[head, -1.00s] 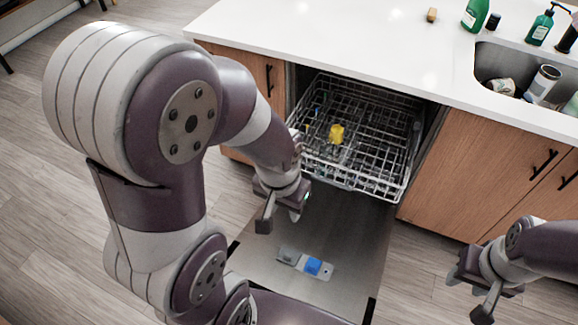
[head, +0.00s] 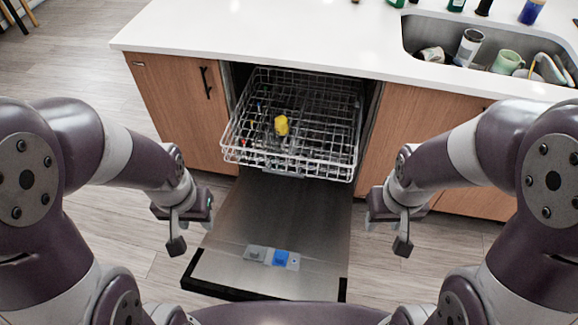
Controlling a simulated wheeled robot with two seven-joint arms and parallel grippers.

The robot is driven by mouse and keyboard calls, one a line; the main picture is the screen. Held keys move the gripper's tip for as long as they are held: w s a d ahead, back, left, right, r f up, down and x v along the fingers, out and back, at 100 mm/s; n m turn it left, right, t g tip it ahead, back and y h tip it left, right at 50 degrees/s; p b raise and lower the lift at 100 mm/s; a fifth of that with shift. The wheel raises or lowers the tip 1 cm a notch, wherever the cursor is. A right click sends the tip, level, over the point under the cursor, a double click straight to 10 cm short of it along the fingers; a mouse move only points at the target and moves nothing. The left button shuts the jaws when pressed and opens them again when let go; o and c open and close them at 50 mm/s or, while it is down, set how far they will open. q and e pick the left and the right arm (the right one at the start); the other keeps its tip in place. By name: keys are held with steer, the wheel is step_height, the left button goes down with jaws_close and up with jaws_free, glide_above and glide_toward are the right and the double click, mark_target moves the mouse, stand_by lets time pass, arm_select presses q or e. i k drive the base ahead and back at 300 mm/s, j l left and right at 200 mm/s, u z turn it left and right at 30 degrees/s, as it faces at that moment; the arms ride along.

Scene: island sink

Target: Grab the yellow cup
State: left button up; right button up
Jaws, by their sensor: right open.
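The yellow cup (head: 281,125) sits small and bright in the wire dishwasher rack (head: 318,166), left of the rack's middle. My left gripper (head: 192,232) hangs in front of the rack, below and to the left of the cup, well apart from it. Its jaw gap is not clear from this angle. My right gripper (head: 386,232) is open and empty, to the right of the lowered door and below the rack. Neither gripper touches the cup.
The dishwasher door (head: 285,225) lies open below the pulled-out rack, with a blue detergent lid (head: 281,257) on it. A white counter (head: 300,38) overhangs the rack's back. The sink (head: 425,35) at the right holds several dishes, including a green cup (head: 507,62).

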mark_target(281, 122)
steer(key=j+z, duration=0.15)
steer(key=z, duration=0.85)
steer(key=j+z, duration=0.35)
steer(key=j, duration=0.15)
steer(key=i+j+z, duration=0.1)
steer(key=j+z, duration=0.3)
steer(key=k+j+z, duration=0.1)
steer(key=j+z, duration=0.25)
steer(key=j, duration=0.2)
steer(key=k+j, duration=0.2)
steer(key=j, duration=0.25)
